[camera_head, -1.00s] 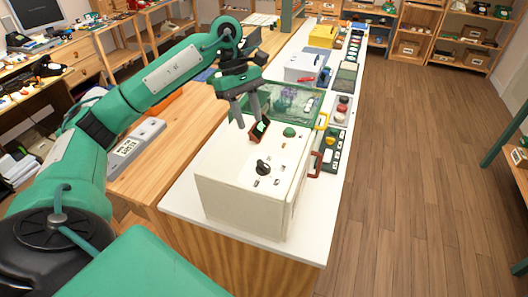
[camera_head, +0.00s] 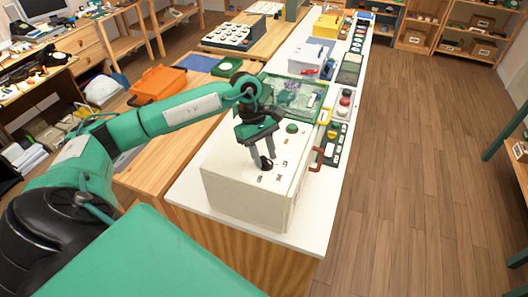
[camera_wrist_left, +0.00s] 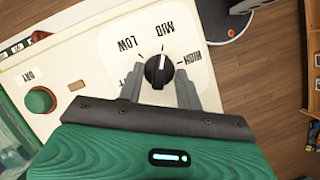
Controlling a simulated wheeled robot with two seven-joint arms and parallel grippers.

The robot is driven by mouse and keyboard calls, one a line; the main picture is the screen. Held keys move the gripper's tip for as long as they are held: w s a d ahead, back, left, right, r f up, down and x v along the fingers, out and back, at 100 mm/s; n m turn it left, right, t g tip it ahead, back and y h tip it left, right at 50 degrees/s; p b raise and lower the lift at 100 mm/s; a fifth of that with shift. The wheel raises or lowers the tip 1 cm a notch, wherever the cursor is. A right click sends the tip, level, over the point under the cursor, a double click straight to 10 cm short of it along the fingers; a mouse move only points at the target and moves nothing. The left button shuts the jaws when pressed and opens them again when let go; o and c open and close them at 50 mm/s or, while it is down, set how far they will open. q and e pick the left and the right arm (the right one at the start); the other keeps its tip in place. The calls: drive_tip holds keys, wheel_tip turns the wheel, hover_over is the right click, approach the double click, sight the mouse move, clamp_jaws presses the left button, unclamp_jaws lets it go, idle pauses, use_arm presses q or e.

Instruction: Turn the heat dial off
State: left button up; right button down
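The heat dial is a black round knob (camera_wrist_left: 158,70) on a white panel with the printed labels LOW, MID and HIGH. A further label is mostly hidden behind a finger. The knob's white pointer line points about toward the MID mark. My left gripper (camera_wrist_left: 159,75) is open, with one finger on each side of the knob and a small gap showing on both sides. In the head view the left gripper (camera_head: 262,160) reaches down to the top of the cream box (camera_head: 240,194), with the black knob (camera_head: 266,163) at its fingertips. My right gripper is not in view.
A green button (camera_head: 292,128) sits farther back on the box top, and a red handle (camera_head: 316,159) is on its right side. A clear green-tinted lid (camera_head: 295,95) stands behind. More devices line the white counter (camera_head: 312,238). The wooden floor at right is clear.

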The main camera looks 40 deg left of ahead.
use_arm(q)
clamp_jaws()
